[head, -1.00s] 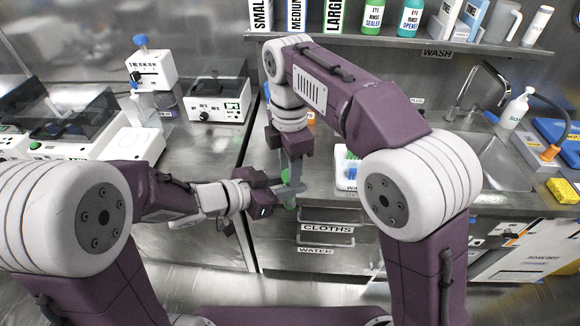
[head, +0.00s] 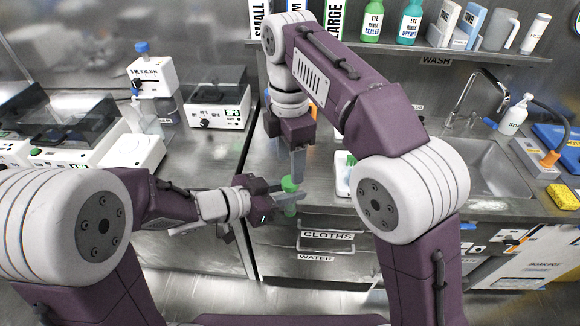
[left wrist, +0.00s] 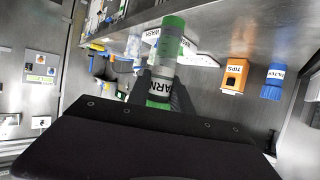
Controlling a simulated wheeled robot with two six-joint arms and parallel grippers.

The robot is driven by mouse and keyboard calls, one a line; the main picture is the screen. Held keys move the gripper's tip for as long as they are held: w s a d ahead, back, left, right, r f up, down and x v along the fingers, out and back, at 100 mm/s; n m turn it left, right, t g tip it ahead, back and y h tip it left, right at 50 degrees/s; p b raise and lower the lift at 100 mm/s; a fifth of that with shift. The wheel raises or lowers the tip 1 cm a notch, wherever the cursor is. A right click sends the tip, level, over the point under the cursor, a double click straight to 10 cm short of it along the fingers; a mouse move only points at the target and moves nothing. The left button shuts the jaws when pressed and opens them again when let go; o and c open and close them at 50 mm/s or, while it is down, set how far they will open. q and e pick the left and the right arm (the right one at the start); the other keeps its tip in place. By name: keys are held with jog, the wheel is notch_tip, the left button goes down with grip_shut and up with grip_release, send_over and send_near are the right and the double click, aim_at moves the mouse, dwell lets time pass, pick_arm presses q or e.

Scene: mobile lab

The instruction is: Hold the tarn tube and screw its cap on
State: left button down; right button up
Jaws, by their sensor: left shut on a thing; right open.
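The tarn tube (left wrist: 161,87) is clear with a white label and green near its lower end. A green cap (left wrist: 173,22) sits at its top; how tightly it is seated I cannot tell. In the head view the cap (head: 289,184) shows just above my left fingers. My left gripper (head: 288,196) is shut on the tube and holds it roughly upright in front of the counter edge, above the drawers. My right gripper (head: 298,165) points down, open and empty, just above the cap and apart from it.
A white rack (head: 342,188) stands on the counter right of the grippers, partly hidden by my right arm. The sink (head: 500,165) is farther right. Instruments, including a dark-lidded box (head: 217,104), stand at the left. A shelf (head: 480,46) with bottles runs behind.

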jog(key=o, duration=0.5)
jog(key=shift+o, duration=0.2)
jog(key=shift+w+d+f+m, duration=0.1)
jog(key=shift+d+f+m, duration=0.15)
jog(key=shift+m, duration=0.05)
jog(key=s+d+f+m, duration=0.1)
jog(key=d+f+m, duration=1)
jog(key=f+m, duration=0.25)
jog(key=s+d+f+m+t, duration=0.1)
jog(key=s+d+f+m, duration=0.5)
jog(key=s+f+m, duration=0.3)
jog(key=shift+s+d+f, duration=0.15)
jog(key=shift+s+d, duration=0.05)
jog(key=shift+s, duration=0.35)
